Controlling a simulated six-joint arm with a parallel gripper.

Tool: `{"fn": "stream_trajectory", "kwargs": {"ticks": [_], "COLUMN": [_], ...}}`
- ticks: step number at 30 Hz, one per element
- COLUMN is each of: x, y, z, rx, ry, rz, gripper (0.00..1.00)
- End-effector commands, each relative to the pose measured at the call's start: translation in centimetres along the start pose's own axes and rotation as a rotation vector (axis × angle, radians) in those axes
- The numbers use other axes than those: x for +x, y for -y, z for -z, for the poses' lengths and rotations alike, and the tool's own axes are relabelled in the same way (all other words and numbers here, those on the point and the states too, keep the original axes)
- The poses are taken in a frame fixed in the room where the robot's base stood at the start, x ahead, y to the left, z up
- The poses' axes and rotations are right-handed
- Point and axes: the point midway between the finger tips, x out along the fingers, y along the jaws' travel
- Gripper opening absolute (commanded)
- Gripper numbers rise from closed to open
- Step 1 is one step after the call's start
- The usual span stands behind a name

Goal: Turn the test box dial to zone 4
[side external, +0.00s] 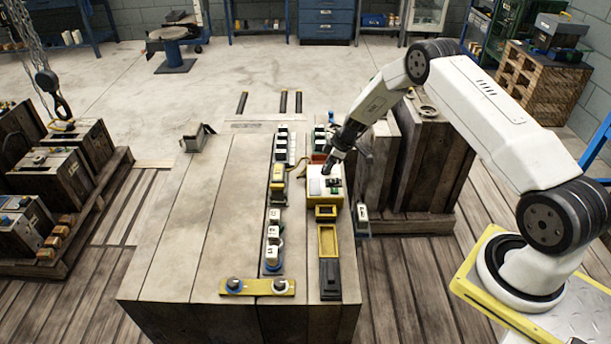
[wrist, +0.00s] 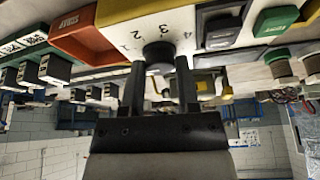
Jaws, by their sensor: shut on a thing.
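The test box (side external: 338,199) is a yellow box with a pale top, standing on the right part of the wooden bench. In the wrist view its white face (wrist: 120,14) shows printed digits around a black round dial (wrist: 158,54). My gripper (side external: 328,165) reaches down to the far end of the box. In the wrist view my gripper (wrist: 159,72) has its two dark fingers on either side of the dial, shut on it. The fingers and the viewing angle hide part of the dial, and I cannot tell which zone it points to.
A red scrap bin (wrist: 90,36) sits close beside the box. A row of white-and-black blocks (side external: 273,232) runs along the bench to the left. A yellow tray (side external: 328,256) lies in front of the box. The bench's left half (side external: 200,220) is largely clear.

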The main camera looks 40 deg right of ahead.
Motion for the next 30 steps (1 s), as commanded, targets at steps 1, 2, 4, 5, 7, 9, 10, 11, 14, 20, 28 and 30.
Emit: {"fn": "stream_trajectory", "kwargs": {"ticks": [1, 2, 4, 5, 7, 9, 10, 11, 14, 20, 28, 30], "x": [-0.03, -0.03, -0.04, -0.02, 0.0, 0.0, -0.01, -0.02, 0.0, 0.05, 0.04, 0.04], "y": [0.09, 0.09, 0.14, 0.18, 0.24, 0.3, 0.29, 0.29, 0.35, 0.44, 0.46, 0.48], "z": [0.0, 0.01, 0.04, 0.03, 0.06, 0.06, 0.08, 0.08, 0.08, 0.12, 0.16, 0.17], "rx": [0.029, 0.048, 0.098, 0.122, 0.177, 0.234, 0.258, 0.28, 0.345, 0.447, 0.549, 0.571], "ry": [0.0, 0.0, 0.0, 0.0, 0.0, 0.001, 0.0, 0.0, 0.0, 0.0, -0.001, 0.0], "rz": [-0.011, -0.02, -0.041, -0.05, -0.074, -0.097, -0.107, -0.117, -0.143, -0.185, -0.228, -0.238], "gripper": [0.0, 0.0, 0.0, 0.0, 0.0, 0.0, 0.0, 0.0, 0.0, 0.0, 0.0, 0.0]}}
